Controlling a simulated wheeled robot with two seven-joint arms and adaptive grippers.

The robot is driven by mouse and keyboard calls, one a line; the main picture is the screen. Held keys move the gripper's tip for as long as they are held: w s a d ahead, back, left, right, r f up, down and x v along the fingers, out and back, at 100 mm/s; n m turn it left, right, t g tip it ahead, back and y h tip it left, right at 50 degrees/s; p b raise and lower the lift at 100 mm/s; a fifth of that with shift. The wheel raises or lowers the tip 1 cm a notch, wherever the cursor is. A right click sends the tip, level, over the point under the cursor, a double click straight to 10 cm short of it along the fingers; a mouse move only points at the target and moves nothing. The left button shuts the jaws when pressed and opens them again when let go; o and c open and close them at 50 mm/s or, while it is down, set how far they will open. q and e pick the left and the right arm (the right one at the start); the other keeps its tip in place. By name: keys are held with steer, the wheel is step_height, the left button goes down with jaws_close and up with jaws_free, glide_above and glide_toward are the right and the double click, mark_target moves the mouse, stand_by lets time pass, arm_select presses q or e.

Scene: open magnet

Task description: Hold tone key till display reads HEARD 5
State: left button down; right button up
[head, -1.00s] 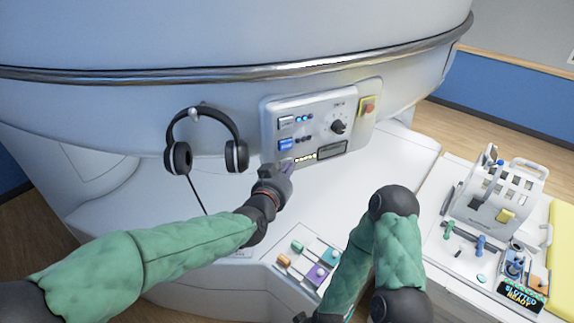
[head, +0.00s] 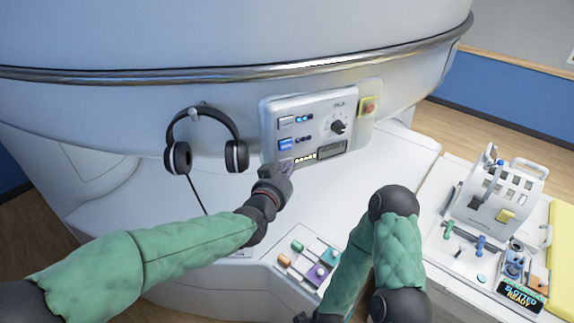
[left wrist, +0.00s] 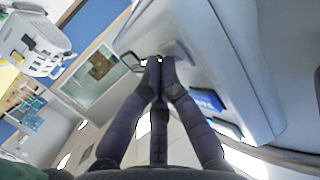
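The control panel (head: 272,125) is mounted on the white machine's curved side in the head view. In the left wrist view my left gripper's fingertips (left wrist: 158,61) are together and hold nothing visible. My right gripper is out of view.
Headphones (head: 205,150) hang left of the panel.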

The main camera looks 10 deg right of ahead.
arm_select(q)
steer(key=shift+s+d+p, duration=0.15)
steer(key=shift+s+p, duration=0.15)
steer(key=shift+s, duration=0.55)
steer(key=shift+s+d+p, duration=0.2)
steer(key=shift+s+p, duration=0.1)
steer(key=shift+s, duration=0.5)
steer(key=shift+s+d+p, duration=0.15)
steer(key=shift+s+p, duration=0.15)
steer(key=shift+s, duration=0.55)
steer(key=shift+s+d+p, duration=0.2)
steer(key=shift+s+p, duration=0.1)
steer(key=shift+s, duration=0.5)
steer(key=shift+f, duration=0.15)
